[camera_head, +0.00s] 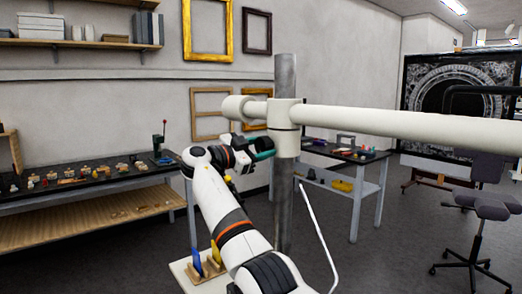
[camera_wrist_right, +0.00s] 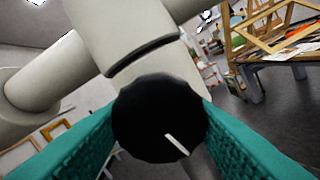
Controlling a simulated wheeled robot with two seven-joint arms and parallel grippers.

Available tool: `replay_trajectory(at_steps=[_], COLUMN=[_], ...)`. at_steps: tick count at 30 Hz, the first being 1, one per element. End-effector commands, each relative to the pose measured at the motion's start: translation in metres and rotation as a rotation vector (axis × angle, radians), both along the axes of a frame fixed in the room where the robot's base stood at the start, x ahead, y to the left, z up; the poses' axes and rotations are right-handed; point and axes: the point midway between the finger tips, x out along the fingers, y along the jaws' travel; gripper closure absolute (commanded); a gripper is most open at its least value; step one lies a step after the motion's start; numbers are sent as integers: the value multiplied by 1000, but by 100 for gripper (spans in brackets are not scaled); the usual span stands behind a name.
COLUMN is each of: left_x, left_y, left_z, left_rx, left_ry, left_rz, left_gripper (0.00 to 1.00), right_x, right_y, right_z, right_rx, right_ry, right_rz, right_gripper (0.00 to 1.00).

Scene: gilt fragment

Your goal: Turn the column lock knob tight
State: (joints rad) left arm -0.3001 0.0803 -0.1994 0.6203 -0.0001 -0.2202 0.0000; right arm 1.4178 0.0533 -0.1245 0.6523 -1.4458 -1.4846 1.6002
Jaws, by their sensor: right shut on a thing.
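The column lock knob (camera_wrist_right: 150,108) is a black round knob with a white pointer line toward its lower right, in the right wrist view. It sits on the white collar (camera_head: 285,127), which is around the grey upright column (camera_head: 284,215). My right gripper (camera_wrist_right: 158,122) is shut on the knob, with one teal ribbed finger on each side of it. In the head view my right gripper (camera_head: 257,152) reaches the collar's lower left side, and the knob cannot be made out there. My left gripper is not in view.
A long white boom (camera_head: 400,122) runs right from the collar, with a short rounded stub (camera_head: 237,107) on the left. A workbench with small pieces (camera_head: 80,180) stands left, a blue-legged table (camera_head: 340,172) behind, an office chair (camera_head: 478,210) right. Dark floor lies open between.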

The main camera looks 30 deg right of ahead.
Motion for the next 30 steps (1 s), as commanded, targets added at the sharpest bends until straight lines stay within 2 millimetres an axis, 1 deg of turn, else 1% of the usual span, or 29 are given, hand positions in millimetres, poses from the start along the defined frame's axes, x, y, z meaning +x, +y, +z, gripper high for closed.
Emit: replay_trajectory(at_steps=[6,12,26,27,29,30], left_x=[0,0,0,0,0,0], left_y=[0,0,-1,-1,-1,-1], left_z=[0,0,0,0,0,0], left_rx=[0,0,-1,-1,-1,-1], left_ry=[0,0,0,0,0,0], left_rz=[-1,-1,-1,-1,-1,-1], left_gripper=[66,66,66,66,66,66], right_x=[1,1,1,1,1,1], right_y=[0,0,1,1,1,0], right_z=[0,0,0,0,0,0], right_rx=[9,13,14,14,14,14], right_ry=[-104,-152,-163,-163,-163,-163], right_rz=[2,2,1,1,1,1], right_gripper=[76,76,76,50,40,34])
